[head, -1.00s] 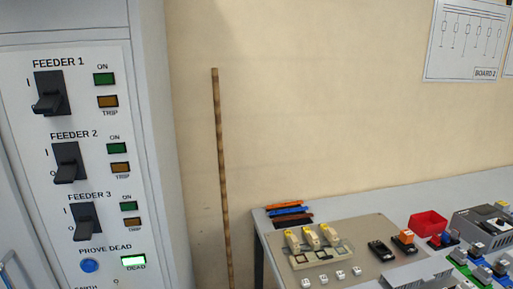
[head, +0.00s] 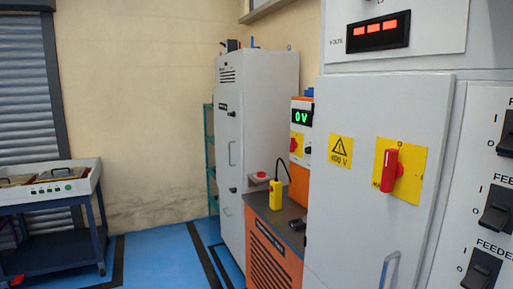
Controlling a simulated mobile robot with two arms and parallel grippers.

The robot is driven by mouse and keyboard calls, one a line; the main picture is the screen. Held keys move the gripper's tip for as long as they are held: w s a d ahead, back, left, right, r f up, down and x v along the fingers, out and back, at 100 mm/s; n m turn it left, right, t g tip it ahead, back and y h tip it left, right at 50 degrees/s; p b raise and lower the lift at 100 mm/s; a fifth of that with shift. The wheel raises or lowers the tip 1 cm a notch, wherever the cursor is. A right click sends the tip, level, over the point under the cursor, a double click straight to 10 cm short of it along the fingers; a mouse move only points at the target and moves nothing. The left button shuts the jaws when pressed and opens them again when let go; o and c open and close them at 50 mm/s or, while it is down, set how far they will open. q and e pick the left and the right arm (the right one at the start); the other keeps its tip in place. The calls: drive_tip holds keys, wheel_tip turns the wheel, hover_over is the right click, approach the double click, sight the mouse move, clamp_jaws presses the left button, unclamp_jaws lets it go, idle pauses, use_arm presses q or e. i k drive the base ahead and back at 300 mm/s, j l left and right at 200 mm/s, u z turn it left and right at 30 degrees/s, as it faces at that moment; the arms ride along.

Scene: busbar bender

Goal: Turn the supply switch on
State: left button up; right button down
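A red rotary switch handle (head: 390,171) stands upright on a yellow plate (head: 416,160) on the grey cabinet door at the right. A smaller red knob on a yellow plate (head: 296,143) is on the orange and white unit further back, below a green display reading 0 V (head: 302,117). I cannot tell which of the two is the supply switch, as no such label is readable. Neither of my grippers is in view.
Black feeder switches (head: 495,208) line the right edge. The cabinet door has a handle (head: 389,272) low down. A yellow pendant (head: 276,193) stands on the orange bench unit (head: 272,254). A blue trolley (head: 55,226) is at the left; blue floor (head: 165,255) between is clear.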

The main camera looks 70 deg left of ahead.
sight(293, 144)
drive_tip(key=u, duration=1.9)
drive_tip(key=i+j, duration=0.5)
drive_tip(key=i, duration=0.15)
drive_tip(key=i+j, duration=0.45)
drive_tip(key=i, duration=0.2)
drive_tip(key=i+j+z, duration=0.1)
drive_tip(key=i+j, duration=0.4)
drive_tip(key=i, duration=0.1)
